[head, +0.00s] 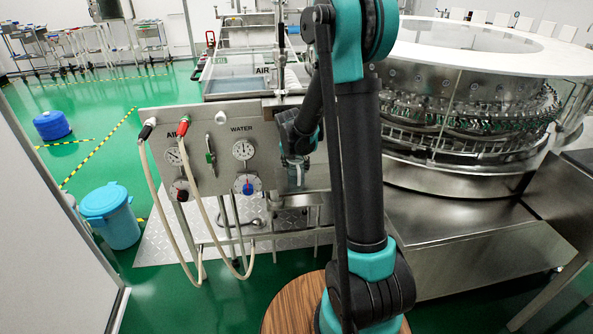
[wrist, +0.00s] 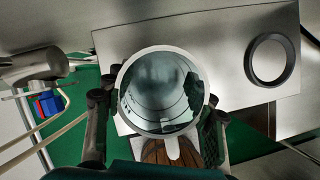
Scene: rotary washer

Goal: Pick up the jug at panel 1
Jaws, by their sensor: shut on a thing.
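The jug (wrist: 160,90) fills the middle of the wrist view, seen from above into its round open mouth with a pale rim. A pale handle-like part shows at its lower edge. My gripper (wrist: 155,115) has one dark finger on each side of the jug and is shut on it. In the head view the jug (head: 296,179) shows only in small part, below my wrist and at the right side of the steel panel (head: 215,160) with AIR and WATER gauges. My arm hides much of that area, so I cannot tell whether the jug is resting on something.
Two pale hoses (head: 160,195) loop down in front of the panel. A large round steel washer (head: 450,110) stands at the right. A blue bin (head: 112,215) stands at the lower left. A black ring (wrist: 270,60) sits on a metal plate beside the jug. Green floor is open at the left.

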